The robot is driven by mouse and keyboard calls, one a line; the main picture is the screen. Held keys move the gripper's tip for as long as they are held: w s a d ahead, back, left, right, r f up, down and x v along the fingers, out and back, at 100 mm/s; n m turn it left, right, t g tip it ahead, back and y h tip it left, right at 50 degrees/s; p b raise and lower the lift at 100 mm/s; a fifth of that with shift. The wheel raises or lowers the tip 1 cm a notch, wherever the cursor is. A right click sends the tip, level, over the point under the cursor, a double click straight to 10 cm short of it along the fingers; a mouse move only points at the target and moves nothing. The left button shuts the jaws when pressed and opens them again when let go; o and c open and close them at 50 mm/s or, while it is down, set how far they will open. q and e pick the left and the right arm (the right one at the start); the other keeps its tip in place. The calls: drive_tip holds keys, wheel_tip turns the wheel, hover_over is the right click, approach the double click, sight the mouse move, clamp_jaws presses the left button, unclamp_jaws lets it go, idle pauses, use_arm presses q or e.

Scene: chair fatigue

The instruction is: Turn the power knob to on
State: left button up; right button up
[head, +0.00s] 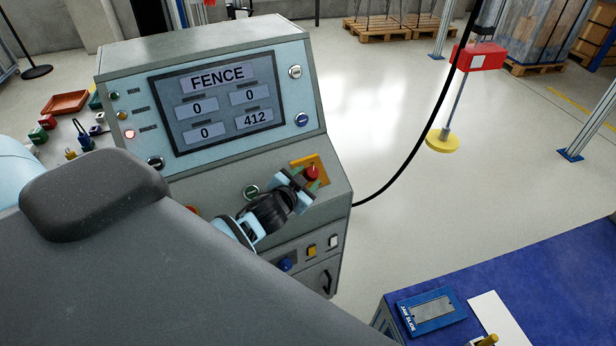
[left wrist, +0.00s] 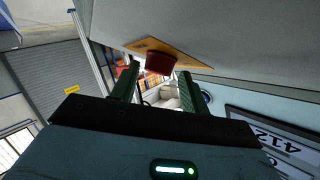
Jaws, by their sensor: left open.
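The grey console (head: 240,175) has a screen (head: 217,98) reading FENCE, 412 and several zeros. Its face carries a red mushroom button (head: 312,173) on a yellow plate (head: 322,163), and round switches: a pale one (head: 295,71), a blue one (head: 302,119), a dark one (head: 155,162) and a green-rimmed one (head: 251,192). I cannot read which is the power knob. My left gripper (head: 303,181) is open at the red button. In the left wrist view, the red button (left wrist: 161,63) shows between the tips of the green fingers (left wrist: 157,82); contact is unclear. My right gripper is not in view.
A black cable (head: 413,145) hangs right of the console. A blue table (head: 545,265) with a blue device (head: 431,309) stands at front right. Small coloured parts and an orange tray (head: 65,103) lie at the left. The floor between console and blue table is clear.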

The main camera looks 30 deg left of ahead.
use_arm(q)
drive_tip(key=shift+v, duration=3.2)
drive_tip(key=s+d+f+g+h, duration=0.1)
drive_tip(key=s+d+f, duration=0.4)
drive_tip(key=s, duration=0.3)
drive_tip(key=s+d+f+n+g+h, duration=0.1)
drive_tip(key=s+d+f, duration=0.3)
drive_tip(key=s, duration=0.5)
drive_tip(key=s+d+f+g+h, duration=0.1)
drive_tip(key=s+d+f+g, duration=0.2)
drive_tip(key=s+d+f, duration=0.2)
drive_tip(key=s+f, duration=0.3)
drive_tip(key=s, duration=0.1)
drive_tip(key=shift+s+d+f+h, duration=0.25)
drive_tip(key=shift+d+f+h, duration=0.1)
drive_tip(key=shift+h, duration=0.05)
drive_tip(key=shift+n, duration=0.3)
